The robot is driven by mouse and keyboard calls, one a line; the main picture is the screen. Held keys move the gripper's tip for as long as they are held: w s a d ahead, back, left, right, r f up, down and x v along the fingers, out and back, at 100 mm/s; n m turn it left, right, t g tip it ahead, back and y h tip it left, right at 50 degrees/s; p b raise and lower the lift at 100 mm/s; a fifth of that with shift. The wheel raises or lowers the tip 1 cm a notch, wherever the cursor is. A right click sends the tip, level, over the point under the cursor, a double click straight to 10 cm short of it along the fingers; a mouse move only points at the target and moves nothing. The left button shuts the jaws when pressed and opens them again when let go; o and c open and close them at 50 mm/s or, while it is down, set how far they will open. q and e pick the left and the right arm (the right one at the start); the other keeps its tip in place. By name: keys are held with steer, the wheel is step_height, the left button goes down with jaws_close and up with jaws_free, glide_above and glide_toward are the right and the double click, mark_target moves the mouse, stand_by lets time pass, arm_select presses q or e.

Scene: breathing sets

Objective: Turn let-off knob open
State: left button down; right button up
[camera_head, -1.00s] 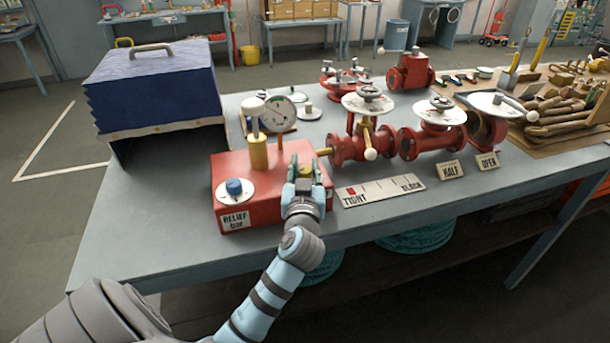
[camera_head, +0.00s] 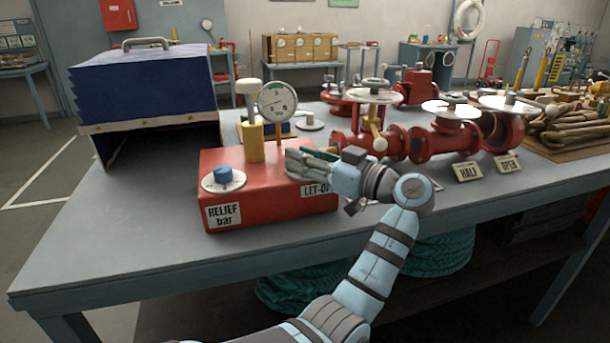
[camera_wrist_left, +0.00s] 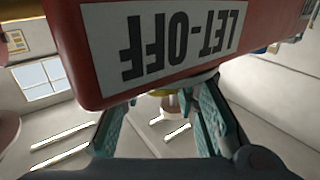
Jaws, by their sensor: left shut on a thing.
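The red box (camera_head: 270,195) stands on the grey bench, with a RELIEF bar label (camera_head: 224,216) and a partly covered LET-OFF label (camera_head: 316,190). My left gripper (camera_head: 312,160) lies over the box's top right end, coming in from the right. It is shut on the let-off knob, which its fingers and wrist hide in the head view. In the left wrist view, the LET-OFF label (camera_wrist_left: 180,45) is upside down above the gripper (camera_wrist_left: 165,112); the knob is hard to make out there. My right gripper is not in view.
A blue relief knob (camera_head: 223,176), a yellow post (camera_head: 254,143) and a dial gauge (camera_head: 277,102) stand on or by the box. Red valves with white wheels (camera_head: 374,97) stand close behind my wrist. A blue hood (camera_head: 145,85) is at left. The bench front is clear.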

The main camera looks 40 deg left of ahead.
arm_select(q)
steer(key=n+g+b, duration=0.1)
steer(key=n+g, duration=0.1)
steer(key=g, duration=0.1)
steer(key=shift+n+g+h+b, duration=0.45)
steer(key=shift+n+g, duration=0.15)
steer(key=shift+g, duration=0.3)
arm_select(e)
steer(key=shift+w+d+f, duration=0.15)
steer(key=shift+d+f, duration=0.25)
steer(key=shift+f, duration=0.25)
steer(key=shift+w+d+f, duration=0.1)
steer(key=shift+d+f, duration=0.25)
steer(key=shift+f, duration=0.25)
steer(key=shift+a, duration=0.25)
arm_select(q)
steer(key=c, duration=1.2)
jaws_free()
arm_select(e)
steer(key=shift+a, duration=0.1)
arm_select(q)
steer(key=shift+r, duration=0.2)
step_height(320, 180, up, 10)
steer(key=shift+s+f, duration=0.1)
steer(key=shift+f, duration=0.05)
